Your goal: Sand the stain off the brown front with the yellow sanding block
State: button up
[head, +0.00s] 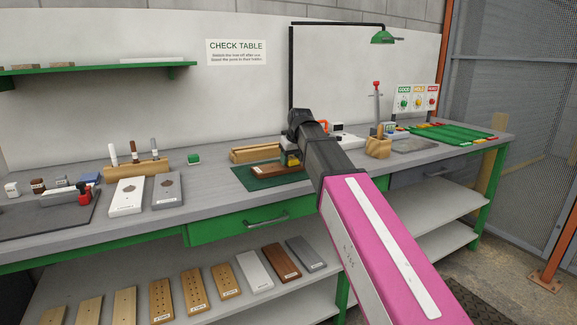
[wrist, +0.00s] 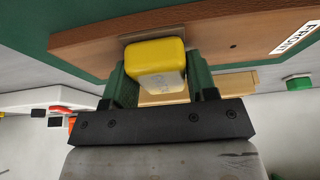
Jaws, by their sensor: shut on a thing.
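The brown front (head: 280,171) lies flat on a dark green mat (head: 252,183) on the bench. In the wrist view the brown front (wrist: 215,41) runs across the top, with a white label reading FRONT at its right end. My gripper (wrist: 160,88) is shut on the yellow sanding block (wrist: 156,55), which sits between its green fingers. The block is at the brown front's surface; I cannot tell for sure whether it touches. A small greyish patch (wrist: 127,45) shows beside the block. The rest of the stain is not visible. In the head view my gripper (head: 290,160) partly covers the block.
A wooden block (head: 253,153) lies behind the mat. A green tray (head: 450,134) and a wooden holder (head: 378,147) stand to the right. More boards lie on the lower shelf.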

jog(key=shift+w+d, duration=0.2)
jog(key=shift+d, duration=0.15)
jog(key=shift+w+d+r, duration=0.1)
jog(key=shift+w+d, duration=0.2)
jog(key=shift+d, duration=0.2)
jog(key=shift+s+a+f, duration=0.1)
jog(key=shift+s+a, duration=0.35)
jog(key=shift+a, duration=0.3)
jog(key=shift+s+a+f, duration=0.1)
jog(key=shift+s+a, duration=0.35)
jog(key=shift+a, duration=0.25)
jog(key=shift+s+a, duration=0.4)
jog(key=shift+a, duration=0.3)
jog(key=shift+w+d+r, duration=0.2)
jog(key=shift+w+d, duration=0.3)
jog(key=shift+d, duration=0.25)
jog(key=shift+w+d+f, duration=0.1)
jog(key=shift+w+d, duration=0.3)
jog(key=shift+d, duration=0.3)
jog(key=shift+w+d+f, duration=0.1)
jog(key=shift+w+d, duration=0.25)
jog(key=shift+d, duration=0.35)
jog(key=shift+s+a, duration=0.1)
jog(key=shift+a, duration=0.05)
